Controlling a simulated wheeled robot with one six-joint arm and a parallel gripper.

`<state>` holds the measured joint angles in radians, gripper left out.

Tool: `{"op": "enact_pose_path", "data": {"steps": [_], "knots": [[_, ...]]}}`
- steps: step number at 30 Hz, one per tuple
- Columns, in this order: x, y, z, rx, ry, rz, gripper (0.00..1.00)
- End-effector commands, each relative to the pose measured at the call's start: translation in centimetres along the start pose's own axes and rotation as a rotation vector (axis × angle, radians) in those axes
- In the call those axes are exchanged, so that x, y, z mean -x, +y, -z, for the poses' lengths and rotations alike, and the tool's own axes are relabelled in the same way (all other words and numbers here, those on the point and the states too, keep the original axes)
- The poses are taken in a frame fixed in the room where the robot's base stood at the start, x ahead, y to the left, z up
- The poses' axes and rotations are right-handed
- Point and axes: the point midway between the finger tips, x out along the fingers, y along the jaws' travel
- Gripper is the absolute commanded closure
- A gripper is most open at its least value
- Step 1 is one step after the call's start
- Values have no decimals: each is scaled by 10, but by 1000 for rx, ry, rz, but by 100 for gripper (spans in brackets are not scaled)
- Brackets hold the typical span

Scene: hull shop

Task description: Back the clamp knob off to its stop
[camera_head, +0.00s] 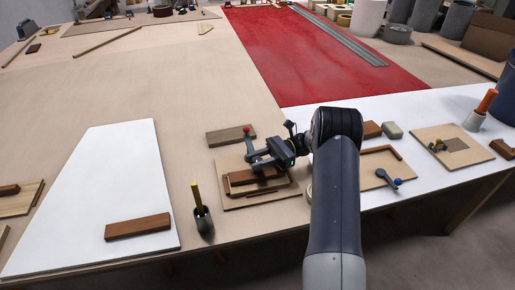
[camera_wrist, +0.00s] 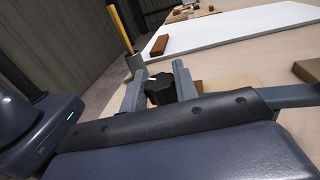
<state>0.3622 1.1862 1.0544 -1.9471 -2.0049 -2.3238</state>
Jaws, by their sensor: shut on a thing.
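The clamp knob (camera_wrist: 160,90) is black with a lobed rim, and it sits between my two grey fingers in the wrist view. My gripper (camera_head: 256,162) is low over a wooden board (camera_head: 230,203) near the table's front edge; it also shows in the wrist view (camera_wrist: 158,74). The fingers are shut on the knob from both sides. In the head view my gripper hides the knob. A brown wooden frame (camera_head: 236,188) lies on the board around the gripper. How far the knob is turned cannot be told.
A red ball (camera_head: 247,130) on a grey stem stands close behind my gripper. A dark cup with a yellow-handled tool (camera_head: 203,222) stands to the left. A white panel (camera_head: 115,175) bears a brown block (camera_head: 138,227). A blue-balled lever (camera_head: 398,181) is at right.

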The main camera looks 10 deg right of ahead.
Motion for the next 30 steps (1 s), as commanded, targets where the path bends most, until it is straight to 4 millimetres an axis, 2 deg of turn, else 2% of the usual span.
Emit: {"op": "enact_pose_path", "data": {"steps": [1,26,27,30], "knots": [[0,-1,-7,2,-2,-5,94],[0,-1,-2,5,-1,-27,94],[0,-1,-2,5,-1,-27,70],[0,-1,-1,4,-1,-27,62]]}}
